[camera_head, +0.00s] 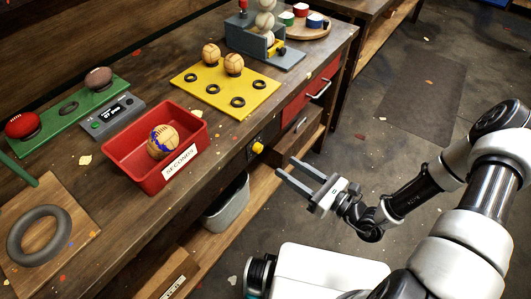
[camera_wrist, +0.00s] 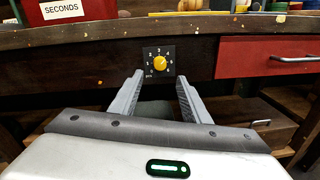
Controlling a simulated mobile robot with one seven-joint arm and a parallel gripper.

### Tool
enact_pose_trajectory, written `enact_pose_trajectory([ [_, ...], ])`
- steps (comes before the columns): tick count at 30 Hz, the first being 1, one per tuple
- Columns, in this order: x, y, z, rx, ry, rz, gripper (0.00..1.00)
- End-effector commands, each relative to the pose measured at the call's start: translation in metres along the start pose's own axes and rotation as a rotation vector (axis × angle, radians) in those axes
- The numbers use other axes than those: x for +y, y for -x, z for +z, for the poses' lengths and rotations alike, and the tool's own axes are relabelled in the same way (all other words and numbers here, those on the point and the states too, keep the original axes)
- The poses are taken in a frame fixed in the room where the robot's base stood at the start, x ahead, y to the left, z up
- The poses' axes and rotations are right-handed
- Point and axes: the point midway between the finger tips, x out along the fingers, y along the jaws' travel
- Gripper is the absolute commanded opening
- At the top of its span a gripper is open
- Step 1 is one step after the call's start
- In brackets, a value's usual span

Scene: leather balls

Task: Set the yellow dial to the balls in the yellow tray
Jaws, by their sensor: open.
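The yellow dial (camera_head: 257,147) is a small knob on a dark plate on the bench's front; in the wrist view the dial (camera_wrist: 160,62) has white numbers around it. I cannot read its setting surely. The yellow tray (camera_head: 226,84) on the bench top holds two tan balls, one at the back (camera_head: 211,54) and one beside it (camera_head: 234,64). Its other visible black rings are empty. My gripper (camera_head: 285,164) is open and empty, in front of the bench, its fingers towards the dial but apart from it. In the wrist view the fingertips (camera_wrist: 159,80) flank the dial's lower plate.
A red bin (camera_head: 117,153) labelled SECONDS holds a tan ball with blue marks (camera_head: 162,142). A green tray (camera_head: 62,119) holds a red and a brown ball. A red drawer (camera_head: 309,93) is right of the dial. A grey bin (camera_head: 228,205) sits below.

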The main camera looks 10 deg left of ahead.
Motion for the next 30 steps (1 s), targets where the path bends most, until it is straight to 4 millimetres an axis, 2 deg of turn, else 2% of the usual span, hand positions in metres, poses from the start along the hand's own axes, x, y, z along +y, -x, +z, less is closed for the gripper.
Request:
enact_pose_trajectory([
  [6, 0.001, -0.049, -0.001, 0.000, 0.001, 0.004, 0.43],
  [13, 0.001, -0.085, -0.001, 0.001, 0.001, 0.003, 0.43],
  [18, 0.000, -0.097, -0.001, 0.001, 0.001, 0.001, 0.43],
  [27, 0.000, -0.099, 0.000, 0.001, 0.000, 0.000, 0.43],
  [30, 0.000, -0.099, 0.000, 0.001, 0.000, 0.000, 0.26],
])
